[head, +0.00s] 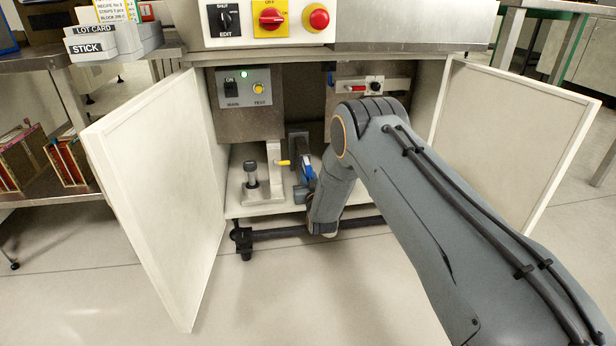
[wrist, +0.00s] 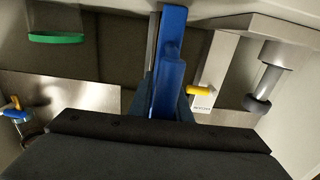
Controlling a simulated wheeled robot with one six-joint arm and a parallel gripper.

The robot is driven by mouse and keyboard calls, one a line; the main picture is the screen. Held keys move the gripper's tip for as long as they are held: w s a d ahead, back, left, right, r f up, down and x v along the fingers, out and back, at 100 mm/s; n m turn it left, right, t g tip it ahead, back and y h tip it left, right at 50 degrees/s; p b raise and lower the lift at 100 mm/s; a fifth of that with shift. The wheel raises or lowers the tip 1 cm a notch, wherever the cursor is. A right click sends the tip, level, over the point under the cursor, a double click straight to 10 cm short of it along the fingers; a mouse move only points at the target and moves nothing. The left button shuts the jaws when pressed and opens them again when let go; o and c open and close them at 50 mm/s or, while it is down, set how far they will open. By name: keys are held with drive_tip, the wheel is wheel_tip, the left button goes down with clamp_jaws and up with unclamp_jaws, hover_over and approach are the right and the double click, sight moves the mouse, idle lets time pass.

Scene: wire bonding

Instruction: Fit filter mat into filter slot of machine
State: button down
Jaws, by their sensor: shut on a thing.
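My gripper (head: 306,188) reaches low into the open cabinet of the machine (head: 243,105). In the wrist view my gripper (wrist: 168,108) is shut on a narrow blue thing (wrist: 172,50), which stands out along the middle of the picture. A small blue part (head: 308,170) also shows at the gripper in the head view. I cannot tell whether this blue thing is the filter mat seen edge-on. I cannot make out the filter slot with certainty. A yellow lever (head: 283,163) on a pale bracket is just left of the gripper, and it also shows in the wrist view (wrist: 198,90).
The left door (head: 150,190) and right door (head: 515,135) stand open. A post with a dark knob (head: 250,174) stands on the cabinet floor at left. A switch box (head: 246,88) hangs above it. A dark bar (head: 275,232) runs along the cabinet's front foot.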

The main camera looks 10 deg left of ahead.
drive_tip(key=shift+w+a, duration=0.1)
drive_tip(key=shift+w, duration=0.2)
drive_tip(key=c, duration=1.6)
unclamp_jaws()
drive_tip(key=shift+o, duration=0.2)
drive_tip(key=shift+p+v, duration=2)
drive_tip(key=shift+v, duration=1.85)
